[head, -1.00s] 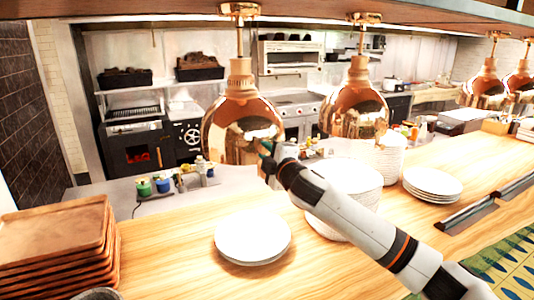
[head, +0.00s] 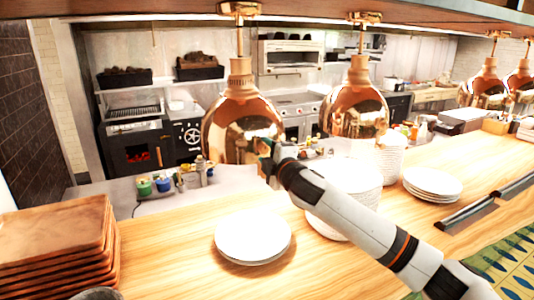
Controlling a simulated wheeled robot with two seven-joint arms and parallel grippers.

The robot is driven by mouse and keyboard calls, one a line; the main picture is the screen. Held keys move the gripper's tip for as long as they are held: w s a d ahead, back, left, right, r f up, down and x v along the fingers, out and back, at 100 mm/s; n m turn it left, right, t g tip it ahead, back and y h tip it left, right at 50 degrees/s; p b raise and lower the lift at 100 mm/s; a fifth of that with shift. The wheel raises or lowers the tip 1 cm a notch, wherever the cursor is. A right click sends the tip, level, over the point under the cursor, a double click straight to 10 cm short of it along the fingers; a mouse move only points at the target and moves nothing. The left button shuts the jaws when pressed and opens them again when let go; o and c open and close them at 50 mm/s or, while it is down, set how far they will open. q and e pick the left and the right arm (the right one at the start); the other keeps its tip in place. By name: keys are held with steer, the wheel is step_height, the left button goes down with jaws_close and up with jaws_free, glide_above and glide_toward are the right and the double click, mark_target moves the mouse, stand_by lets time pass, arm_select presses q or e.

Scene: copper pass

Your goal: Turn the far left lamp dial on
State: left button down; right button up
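Several copper heat lamps hang in a row over the wooden counter. The far left lamp (head: 240,112) hangs at the left of the row, with a shiny domed shade on a brass stem. A second lamp (head: 355,105) hangs to its right. I cannot make out a dial on the far left lamp. My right gripper (head: 265,155) is at the lower right edge of that lamp's shade, at the end of my white and dark arm. Its fingers are small and partly hidden, so I cannot tell whether they touch the lamp. My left gripper is out of view.
A stack of wooden trays (head: 58,245) stands at the left. White plates (head: 253,237) lie on the counter (head: 165,260) below the lamp, and a taller plate stack (head: 347,180) stands behind my arm. A shelf edge (head: 140,9) crosses the top.

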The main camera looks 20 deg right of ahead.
steer(key=shift+s+d+f+b, duration=0.1)
steer(key=shift+s+b, duration=0.25)
steer(key=shift+s, duration=0.1)
steer(key=s+d+b, duration=0.2)
steer(key=s+b, duration=0.2)
steer(key=s, duration=0.6)
steer(key=shift+s, duration=0.4)
steer(key=shift+f, duration=0.1)
